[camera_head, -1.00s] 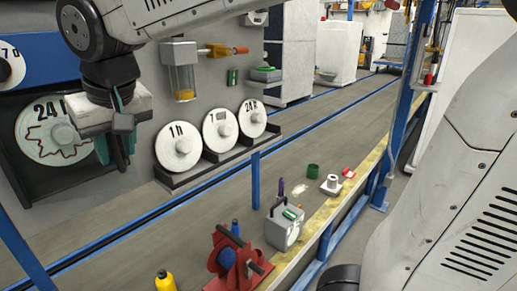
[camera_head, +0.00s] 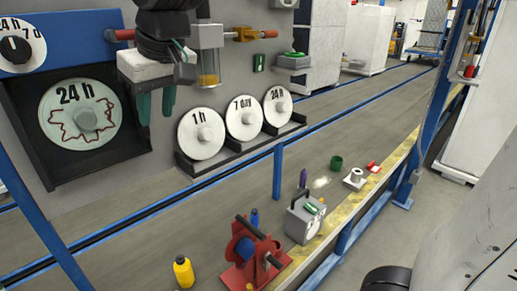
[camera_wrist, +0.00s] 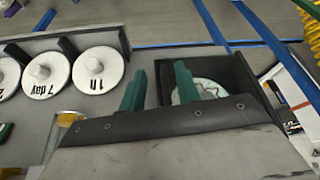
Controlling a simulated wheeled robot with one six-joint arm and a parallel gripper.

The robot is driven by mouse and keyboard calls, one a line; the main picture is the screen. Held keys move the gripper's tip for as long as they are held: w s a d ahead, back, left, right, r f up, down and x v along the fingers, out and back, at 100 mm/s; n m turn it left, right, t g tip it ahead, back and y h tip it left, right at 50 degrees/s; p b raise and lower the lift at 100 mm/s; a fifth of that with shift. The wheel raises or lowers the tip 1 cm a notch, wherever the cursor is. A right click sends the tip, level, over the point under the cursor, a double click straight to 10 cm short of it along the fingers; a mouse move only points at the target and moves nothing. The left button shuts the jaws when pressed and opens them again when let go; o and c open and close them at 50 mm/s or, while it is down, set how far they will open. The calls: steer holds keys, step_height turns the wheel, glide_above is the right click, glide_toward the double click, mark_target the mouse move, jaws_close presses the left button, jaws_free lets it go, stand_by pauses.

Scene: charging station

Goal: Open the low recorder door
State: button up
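The low recorder is a black case (camera_head: 30,157) on the grey panel at the left of the head view. It holds a white 24 h chart disc (camera_head: 104,101) with a dark red trace and a central hub. I cannot make out a separate door or whether one is open. My gripper (camera_head: 156,104) appears to the right of the case, its two green fingers apart with nothing between them. In the wrist view, inverted, my gripper (camera_wrist: 158,88) points toward the panel. The case (camera_wrist: 240,73) is right of the fingers, and one finger partly hides the chart disc (camera_wrist: 210,90).
Discs marked 1 h (camera_head: 201,134), 7 day (camera_head: 243,118) and 24 h (camera_head: 277,107) stand on a black ledge right of the case. A blue post (camera_head: 277,172), yellow bottle (camera_head: 183,272) and red reel stand (camera_head: 252,252) are in front.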

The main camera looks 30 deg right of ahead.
steer(key=s+d+f+m+g+h, duration=0.1)
steer(key=s+d+f, duration=0.5)
steer(key=s+d, duration=0.6)
steer(key=shift+s+d+m, duration=0.3)
steer(key=shift+d+m, duration=0.45)
steer(key=shift+m, duration=0.05)
